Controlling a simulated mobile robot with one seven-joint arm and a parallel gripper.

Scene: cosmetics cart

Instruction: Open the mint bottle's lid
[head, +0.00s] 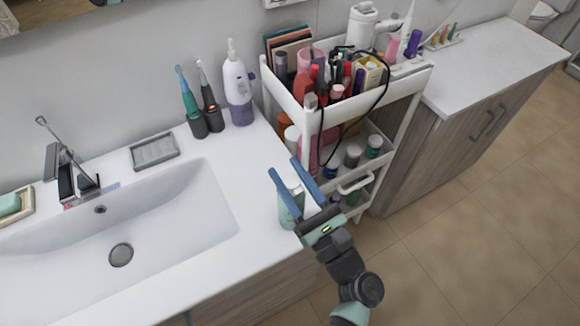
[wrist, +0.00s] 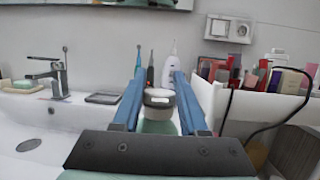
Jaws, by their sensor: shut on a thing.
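The mint bottle (head: 288,210) stands at the right end of the white counter, beside the sink, partly hidden by my gripper. My gripper (head: 283,168) reaches in from the lower right, with its long blue fingers on either side of the bottle's top. In the wrist view, the pale lid (wrist: 158,97) sits between the blue fingers of my gripper (wrist: 159,76), with a little mint body (wrist: 158,127) below it. The gripper is shut on the bottle at about lid height. The lid looks seated on the bottle, though the join is hard to see.
A white cart (head: 408,88) full of cosmetics stands just right of the counter, with a black cable (head: 372,104) hanging over it. Toothbrushes (head: 190,100) and a white-purple flosser (head: 238,85) stand behind. The sink (head: 165,225) lies left.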

